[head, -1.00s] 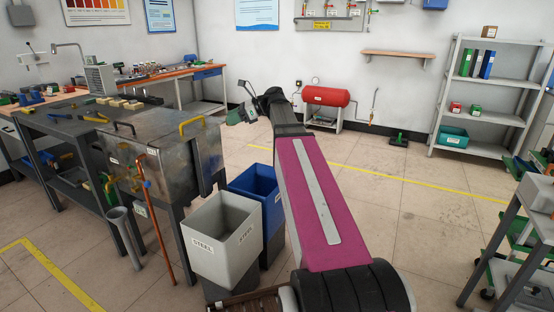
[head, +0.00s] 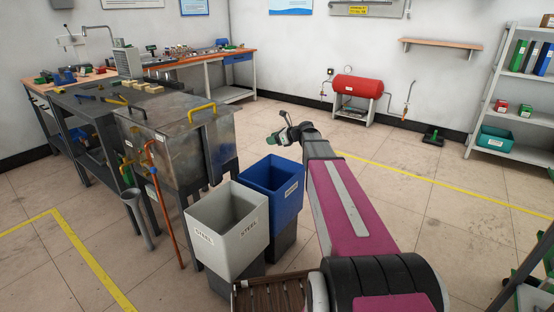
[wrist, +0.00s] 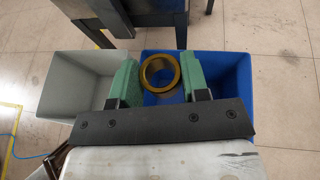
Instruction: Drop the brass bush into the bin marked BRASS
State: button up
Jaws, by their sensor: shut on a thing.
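The brass bush (wrist: 146,77), a short gold ring, is held between the green fingers of my gripper (wrist: 160,76) in the wrist view. From there the bush shows over the blue bin (wrist: 222,98), apart from its walls. In the head view my gripper (head: 279,138) is above and beyond the blue bin (head: 268,207); the bush cannot be made out there. The blue bin's white label is too small to read surely. The grey bin (head: 222,240) beside it is marked STEEL; it also shows in the wrist view (wrist: 75,80).
A metal tank with a yellow handle (head: 182,150) stands left of the bins on dark legs. A grey tube (head: 140,218) and an orange rod (head: 166,215) stand before it. The floor right of the blue bin is clear towards the red cylinder (head: 358,89).

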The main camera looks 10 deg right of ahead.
jog(key=w+d+f+m+t+h, duration=0.1)
jog(key=w+d+f+m+t, duration=0.1)
jog(key=f, duration=1.6)
jog(key=shift+w+d+f+h, duration=0.15)
jog(key=shift+w+f+h, duration=0.15)
jog(key=shift+w, duration=0.4)
jog(key=shift+r, duration=0.1)
jog(key=o, duration=1.1)
jog(key=v, duration=1)
jog(key=shift+s+d+r, duration=0.1)
jog(key=shift+s+d, duration=0.1)
jog(key=shift+s, duration=0.15)
